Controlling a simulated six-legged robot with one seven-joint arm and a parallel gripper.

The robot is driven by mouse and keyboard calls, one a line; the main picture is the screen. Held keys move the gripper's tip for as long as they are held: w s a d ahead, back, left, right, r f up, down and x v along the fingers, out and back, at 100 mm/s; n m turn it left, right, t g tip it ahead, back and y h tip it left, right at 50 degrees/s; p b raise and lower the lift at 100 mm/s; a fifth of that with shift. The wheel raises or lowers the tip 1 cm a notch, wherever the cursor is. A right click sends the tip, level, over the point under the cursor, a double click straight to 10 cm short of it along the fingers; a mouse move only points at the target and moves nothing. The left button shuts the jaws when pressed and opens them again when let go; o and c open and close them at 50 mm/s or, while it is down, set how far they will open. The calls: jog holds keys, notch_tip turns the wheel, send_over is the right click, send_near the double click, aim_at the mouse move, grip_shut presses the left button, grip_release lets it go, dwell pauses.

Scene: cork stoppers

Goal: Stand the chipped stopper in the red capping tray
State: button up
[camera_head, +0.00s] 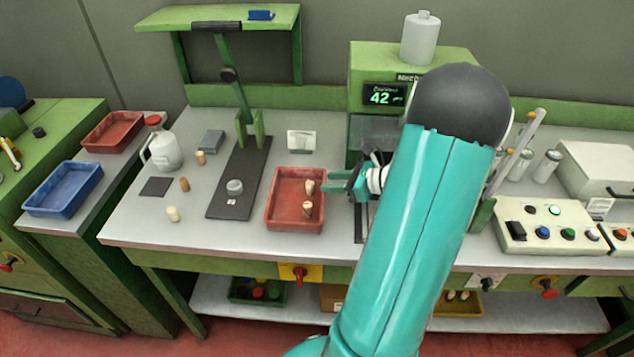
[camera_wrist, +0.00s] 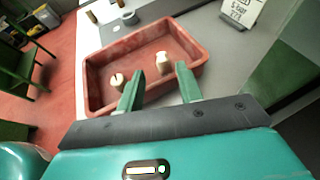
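The red tray (camera_head: 280,212) is at the middle of the bench; it also shows in the wrist view (camera_wrist: 112,105). Two pale stoppers are inside it: one (camera_wrist: 163,62) looks upright, and the other (camera_wrist: 117,80) has a dark mark on top. In the head view they are the farther stopper (camera_head: 310,186) and the nearer stopper (camera_head: 308,209). I cannot tell which is chipped. My gripper (camera_wrist: 158,82) is open and empty at the tray's right side (camera_head: 336,188). The upright stopper is beyond the fingertips, between them in the wrist view, apart from both.
Several loose stoppers, including a brown one (camera_head: 184,184) and a pale one (camera_head: 173,214), stand left of the dark press base (camera_head: 225,205). A white card (camera_head: 301,140) stands behind the tray. A blue tray (camera_head: 62,190) and another red tray (camera_head: 112,131) are far left.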

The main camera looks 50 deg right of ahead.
jog(key=v, duration=0.4)
jog(key=shift+s, duration=0.2)
jog(key=w+a+r+n+g, duration=0.2)
jog(key=a+n+g, duration=0.1)
jog(key=a+n, duration=0.3)
jog(key=w+a+r+n+g+y, duration=0.1)
jog(key=a+r+n+g, duration=0.15)
jog(key=a, duration=0.65)
jog(key=w+a+r+n+g, duration=0.2)
jog(key=a+r+n, duration=0.1)
jog(key=a+n, duration=0.35)
jog(key=s+a+r+n+h, duration=0.2)
jog(key=s+a+r+n, duration=0.1)
jog(key=a+n, duration=0.5)
jog(key=s+a+r+n+h, duration=0.3)
jog(key=s+a+r+n, duration=0.1)
jog(key=a+n, duration=0.4)
jog(key=shift+s+r+n+h, duration=0.2)
jog(key=shift+r+n+h, duration=0.1)
jog(key=shift+r+n, duration=0.25)
jog(key=shift+t, duration=0.25)
